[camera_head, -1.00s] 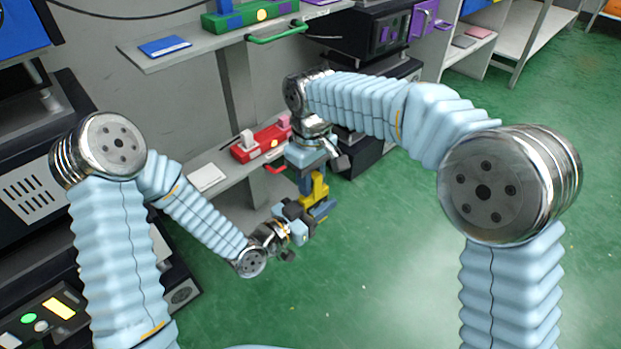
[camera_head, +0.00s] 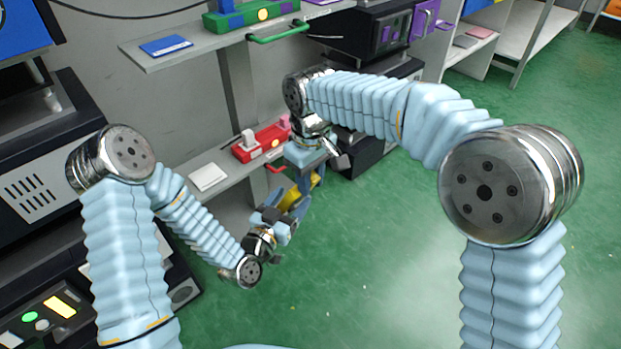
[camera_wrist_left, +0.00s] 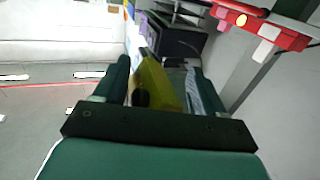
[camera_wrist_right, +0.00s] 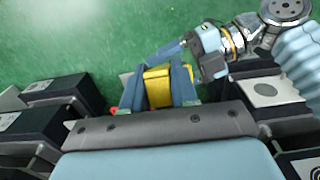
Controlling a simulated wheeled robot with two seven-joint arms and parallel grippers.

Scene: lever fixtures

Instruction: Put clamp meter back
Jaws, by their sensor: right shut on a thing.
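The clamp meter (camera_head: 292,197) shows as a yellow body, partly hidden between my two grippers in the head view. My right gripper (camera_head: 308,168) is shut on it. The right wrist view shows the yellow clamp meter (camera_wrist_right: 158,84) between the right gripper's blue-grey fingers. My left gripper (camera_head: 277,213) is just below and left of it. In the left wrist view its two fingers (camera_wrist_left: 160,78) are spread apart, with the yellow clamp meter (camera_wrist_left: 158,88) between or just beyond them. I cannot tell whether they touch it.
A red fixture (camera_head: 262,143) with white blocks and a white pad (camera_head: 207,177) sit on the lower shelf. The upper shelf holds a blue notebook (camera_head: 165,46) and a green fixture (camera_head: 250,15). Black equipment stands on both sides. Open green floor (camera_head: 380,250) lies at right.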

